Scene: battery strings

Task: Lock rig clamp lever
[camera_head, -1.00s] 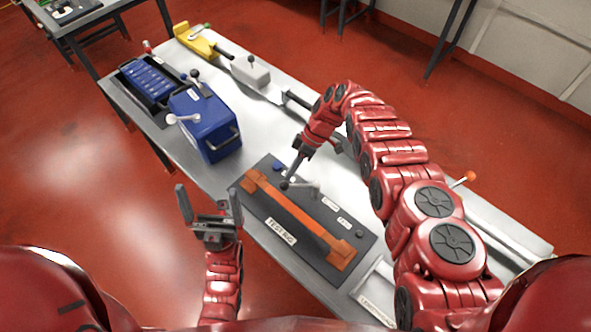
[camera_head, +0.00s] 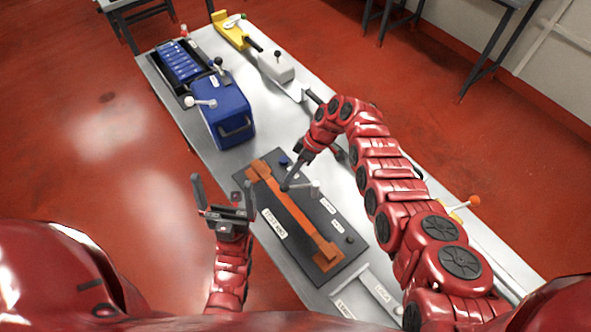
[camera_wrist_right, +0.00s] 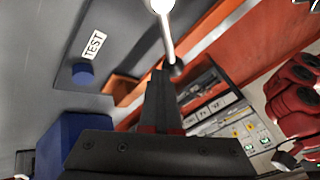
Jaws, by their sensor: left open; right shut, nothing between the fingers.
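The test rig (camera_head: 253,188) is a dark plate with an orange bar (camera_head: 293,213), lying on the table at the front. My left gripper (camera_head: 223,190) is open and empty, left of the rig.
A blue case (camera_head: 230,117) and a tray of blue cells (camera_head: 158,75) stand further back on the table (camera_head: 277,128). A blue button (camera_wrist_right: 83,73) sits on the rig near the lever. A yellow tool (camera_head: 230,32) lies at the far end.

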